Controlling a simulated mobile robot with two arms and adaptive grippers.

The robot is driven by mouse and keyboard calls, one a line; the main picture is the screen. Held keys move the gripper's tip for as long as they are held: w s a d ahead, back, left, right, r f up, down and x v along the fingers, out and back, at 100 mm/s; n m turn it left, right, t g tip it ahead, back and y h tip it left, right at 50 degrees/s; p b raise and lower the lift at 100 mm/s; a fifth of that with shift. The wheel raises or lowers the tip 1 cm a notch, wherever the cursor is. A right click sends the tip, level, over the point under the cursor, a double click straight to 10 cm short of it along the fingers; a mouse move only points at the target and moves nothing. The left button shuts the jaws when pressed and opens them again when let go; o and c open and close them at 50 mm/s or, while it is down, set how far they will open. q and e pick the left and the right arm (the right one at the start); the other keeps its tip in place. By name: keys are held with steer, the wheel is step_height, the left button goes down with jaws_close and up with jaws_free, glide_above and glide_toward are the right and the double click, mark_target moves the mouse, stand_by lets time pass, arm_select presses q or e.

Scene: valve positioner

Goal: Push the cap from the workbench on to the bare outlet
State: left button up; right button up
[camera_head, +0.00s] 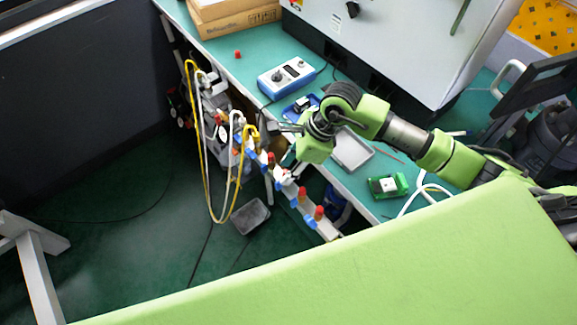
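A small red cap (238,54) sits on the green workbench (215,49) near its left edge, in front of the cardboard box. A pale manifold (310,216) runs along the bench's front side, with several red-capped outlets and yellow and white hoses on it. Which outlet is bare is too small to tell. My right gripper (284,128) reaches in from the right, over the bench's front edge near the manifold. It is well apart from the red cap on the bench. Its fingers are small and dark, so their opening is unclear. My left gripper is out of view.
A blue-white meter (286,78), a blue tray (301,106), a grey tray (352,150) and a green box (388,186) stand on the bench. A large grey cabinet (395,45) is behind. Yellow hoses (196,120) hang in front. A grey bin (250,217) is on the floor.

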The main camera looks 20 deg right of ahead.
steer(key=v, duration=1.2)
steer(key=shift+a, duration=0.15)
